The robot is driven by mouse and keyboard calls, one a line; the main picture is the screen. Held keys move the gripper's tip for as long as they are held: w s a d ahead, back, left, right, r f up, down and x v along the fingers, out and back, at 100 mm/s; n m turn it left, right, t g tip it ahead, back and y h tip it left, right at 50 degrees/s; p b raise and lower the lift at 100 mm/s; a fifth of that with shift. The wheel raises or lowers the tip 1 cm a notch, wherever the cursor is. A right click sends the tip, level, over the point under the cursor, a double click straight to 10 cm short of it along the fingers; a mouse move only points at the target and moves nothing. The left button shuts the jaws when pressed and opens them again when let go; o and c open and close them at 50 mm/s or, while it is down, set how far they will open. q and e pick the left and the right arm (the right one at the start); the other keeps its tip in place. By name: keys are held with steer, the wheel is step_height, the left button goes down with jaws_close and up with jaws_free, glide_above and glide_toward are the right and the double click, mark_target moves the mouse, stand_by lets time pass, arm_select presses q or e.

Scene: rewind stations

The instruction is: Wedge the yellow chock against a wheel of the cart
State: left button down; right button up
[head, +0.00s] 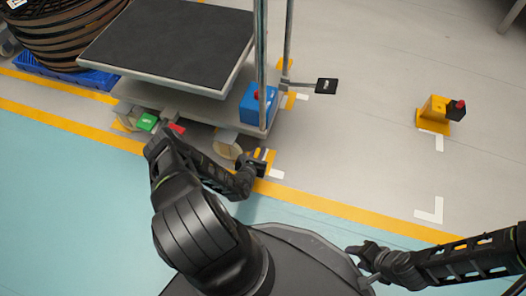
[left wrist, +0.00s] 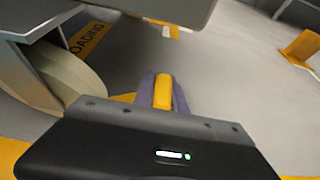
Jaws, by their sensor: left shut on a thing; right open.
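The yellow chock (left wrist: 163,93) sits between the two purple-grey fingers of my left gripper (left wrist: 162,92), which is shut on it. In the head view my left gripper (head: 257,166) is low beside the front corner of the cart (head: 190,98). The cart's pale wheel (head: 227,145) is just left of the gripper; it also shows in the left wrist view (left wrist: 65,82), with a visible gap between it and the chock. Whether the chock touches the floor I cannot tell. My right gripper (head: 366,262) is open and empty, away from the cart at lower right.
A blue box with a red button (head: 258,104) is on the cart's corner. A blue pallet (head: 65,72) with dark coils is at upper left. The floor right of the cart is mostly clear.

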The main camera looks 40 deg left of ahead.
arm_select(q)
steer(key=shift+s+a, duration=0.1)
steer(key=shift+a, duration=0.1)
steer(key=c, duration=1.3)
jaws_free()
steer(key=p+v, duration=0.3)
steer(key=v, duration=0.5)
steer(key=shift+p, duration=0.3)
